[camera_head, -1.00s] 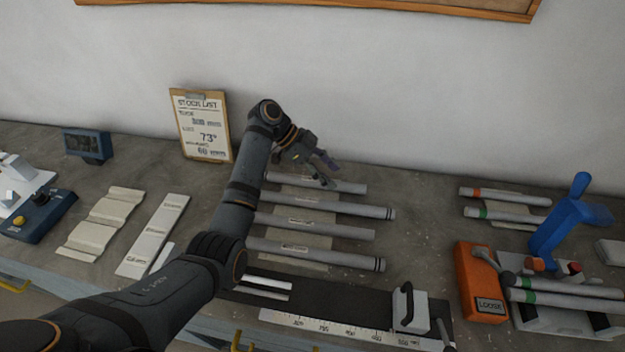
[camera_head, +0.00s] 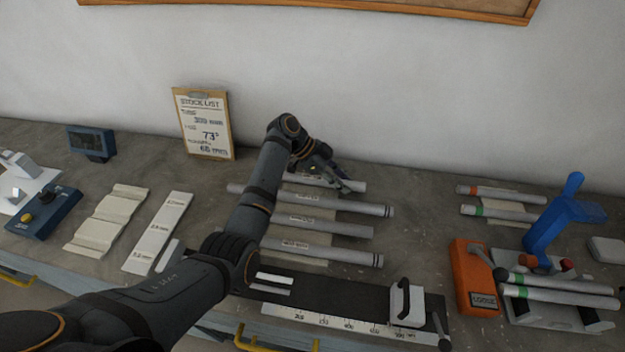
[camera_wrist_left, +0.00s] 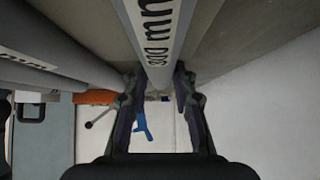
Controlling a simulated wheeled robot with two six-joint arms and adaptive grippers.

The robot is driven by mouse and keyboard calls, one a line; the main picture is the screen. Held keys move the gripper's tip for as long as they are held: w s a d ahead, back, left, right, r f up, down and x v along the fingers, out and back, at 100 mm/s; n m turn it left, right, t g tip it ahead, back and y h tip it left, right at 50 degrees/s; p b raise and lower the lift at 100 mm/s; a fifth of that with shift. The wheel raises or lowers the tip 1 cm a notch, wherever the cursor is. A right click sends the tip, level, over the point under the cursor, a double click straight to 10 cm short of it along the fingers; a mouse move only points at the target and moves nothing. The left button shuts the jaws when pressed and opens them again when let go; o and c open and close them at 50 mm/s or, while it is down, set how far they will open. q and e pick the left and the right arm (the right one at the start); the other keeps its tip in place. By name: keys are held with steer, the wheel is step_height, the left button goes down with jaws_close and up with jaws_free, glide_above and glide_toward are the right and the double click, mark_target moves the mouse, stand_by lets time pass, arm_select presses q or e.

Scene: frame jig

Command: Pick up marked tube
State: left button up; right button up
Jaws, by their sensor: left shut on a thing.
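Several grey tubes lie side by side on a pale notched rest on the bench. My left gripper (camera_head: 338,180) is shut on the backmost tube (camera_head: 356,186), whose visible right end looks plain. In the left wrist view this tube (camera_wrist_left: 157,35) runs between the two fingers (camera_wrist_left: 157,82) and bears dark printing ending in "mm". I cannot tell if it is lifted off the rest. The second tube (camera_head: 345,206) and the front tube (camera_head: 335,252) have dark rings at their right ends. The third tube (camera_head: 325,224) looks plain. My right gripper is out of view.
A black measuring jig (camera_head: 340,297) with a scale lies in front. To the right are an orange block (camera_head: 474,275), a blue-handled tool (camera_head: 555,222) and banded tubes (camera_head: 500,192). A stock list clipboard (camera_head: 205,125) leans on the back wall.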

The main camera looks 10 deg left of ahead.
arm_select(q)
jaws_close()
steer(key=shift+r, duration=0.15)
steer(key=shift+r+b, duration=0.3)
step_height(320, 180, up, 3)
steer(key=shift+s+f+b, duration=0.15)
steer(key=shift+f+b, duration=0.05)
steer(key=shift+b, duration=0.3)
steer(key=s+a+r+p, duration=0.1)
steer(key=s+r+p, duration=0.8)
steer(key=s, duration=0.4)
steer(key=shift+s+a+r, duration=0.3)
steer(key=shift+a, duration=0.05)
steer(key=shift+f, duration=0.1)
